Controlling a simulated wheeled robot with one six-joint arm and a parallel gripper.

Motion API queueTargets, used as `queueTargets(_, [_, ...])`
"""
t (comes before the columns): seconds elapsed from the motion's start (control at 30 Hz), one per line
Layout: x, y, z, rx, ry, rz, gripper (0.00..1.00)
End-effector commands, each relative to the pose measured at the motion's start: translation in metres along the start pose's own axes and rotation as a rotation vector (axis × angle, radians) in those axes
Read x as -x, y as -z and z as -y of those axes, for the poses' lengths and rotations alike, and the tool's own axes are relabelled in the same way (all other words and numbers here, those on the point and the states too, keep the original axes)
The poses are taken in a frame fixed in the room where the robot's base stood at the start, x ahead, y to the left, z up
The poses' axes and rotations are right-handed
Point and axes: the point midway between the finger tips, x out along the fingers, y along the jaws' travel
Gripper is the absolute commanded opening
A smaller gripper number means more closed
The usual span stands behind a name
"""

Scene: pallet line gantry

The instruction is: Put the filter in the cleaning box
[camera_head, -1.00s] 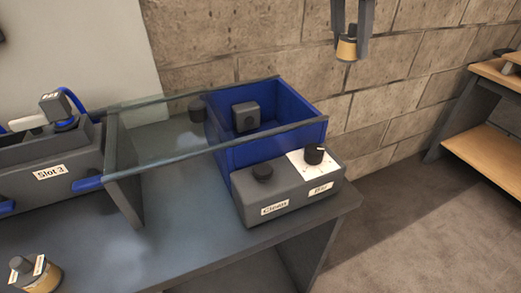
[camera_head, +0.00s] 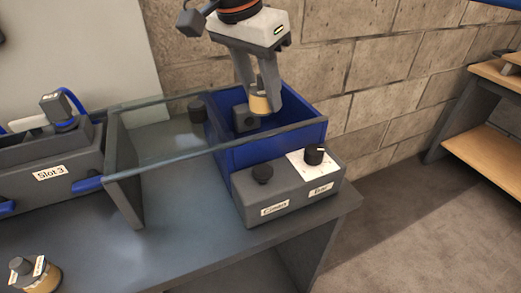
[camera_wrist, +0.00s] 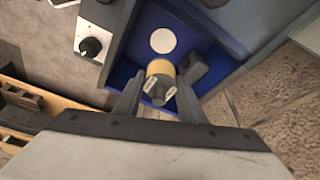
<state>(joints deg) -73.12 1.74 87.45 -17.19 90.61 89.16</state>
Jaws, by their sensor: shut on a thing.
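My gripper (camera_head: 259,97) is shut on a filter (camera_head: 259,104), a short yellow-tan cylinder with a grey top. The filter hangs upright over the opening of the blue cleaning box (camera_head: 265,152), at about the height of its rim. In the wrist view the filter (camera_wrist: 161,70) sits between the fingertips, with the blue box (camera_wrist: 153,20) around and below it. A pale round disc (camera_wrist: 163,40) shows inside the box. I cannot tell whether the filter touches anything in the box.
A grey control unit (camera_head: 290,193) with two black knobs stands in front of the box. A glass-sided frame (camera_head: 125,170) is left of it, then the Slot 3 unit (camera_head: 50,160). Another filter (camera_head: 36,275) stands at the lower left. A wooden shelf (camera_head: 490,145) is at the right.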

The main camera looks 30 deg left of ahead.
Motion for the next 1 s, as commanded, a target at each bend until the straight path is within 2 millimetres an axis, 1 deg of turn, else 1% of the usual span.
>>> queueTargets(0.07, [-0.007, -0.004, 0.000, 0.003, 0.000, 0.000, 0.10])
queueTargets(0.3, [-0.043, -0.016, 0.000, 0.003, 0.000, 0.000, 0.10])
queueTargets(0.4, [-0.053, -0.019, 0.000, 0.003, 0.001, 0.000, 0.10])
queueTargets(0.63, [-0.067, -0.023, 0.000, 0.002, 0.001, 0.000, 0.10])
queueTargets(0.83, [-0.092, -0.031, 0.000, 0.003, -0.001, 0.000, 0.10])
queueTargets(0.9, [-0.097, -0.032, 0.000, 0.002, 0.001, 0.000, 0.10])
queueTargets(1.0, [-0.098, -0.033, 0.000, 0.002, 0.002, 0.000, 0.10])
